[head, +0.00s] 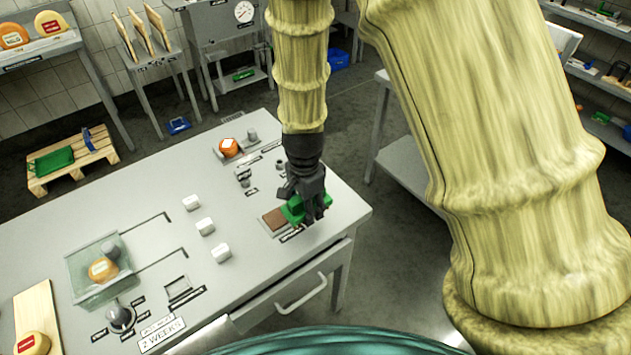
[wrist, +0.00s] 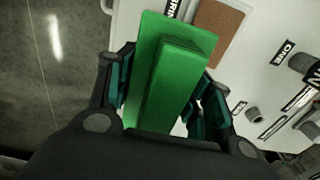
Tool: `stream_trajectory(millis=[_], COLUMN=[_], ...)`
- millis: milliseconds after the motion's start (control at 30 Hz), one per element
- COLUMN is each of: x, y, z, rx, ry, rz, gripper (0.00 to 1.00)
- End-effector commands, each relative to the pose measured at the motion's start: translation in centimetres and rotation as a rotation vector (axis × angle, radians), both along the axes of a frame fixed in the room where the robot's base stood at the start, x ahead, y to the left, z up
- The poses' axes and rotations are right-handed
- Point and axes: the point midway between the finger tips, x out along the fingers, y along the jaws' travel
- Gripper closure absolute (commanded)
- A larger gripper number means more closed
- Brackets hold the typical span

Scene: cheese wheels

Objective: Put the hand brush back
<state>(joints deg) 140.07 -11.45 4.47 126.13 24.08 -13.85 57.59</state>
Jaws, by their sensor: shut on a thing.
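The hand brush is a green block with a raised ridge; in the wrist view the brush (wrist: 176,75) lies between the two fingers of my gripper (wrist: 165,95). In the head view the green brush (head: 293,210) shows partly behind my gripper (head: 312,208), near the right end of the grey table. My gripper is shut on the brush. A brown pad (head: 274,219) lies on the table just left of the brush, and it also shows in the wrist view (wrist: 217,30). I cannot tell whether the brush touches the table.
A drawer handle (head: 302,293) sticks out at the front. A pallet (head: 70,165) stands on the floor at left.

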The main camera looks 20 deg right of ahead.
Motion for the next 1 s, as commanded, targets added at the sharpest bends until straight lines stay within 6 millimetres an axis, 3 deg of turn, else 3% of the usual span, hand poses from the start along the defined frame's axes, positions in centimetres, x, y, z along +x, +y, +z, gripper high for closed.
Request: stream_trajectory(millis=[300, 500, 800, 1000], x=[5.7, 8.5, 9.4, 9.4], y=[-3.3, -5.0, -5.5, -5.5], z=[-0.3, -0.7, -1.3, -2.9], rx=[0.001, 0.000, 0.000, 0.000], ry=[0.000, 0.000, 0.002, 0.003], rz=[0.000, 0.001, 0.002, 0.002], gripper=[0.72, 0.72, 0.72, 0.72])
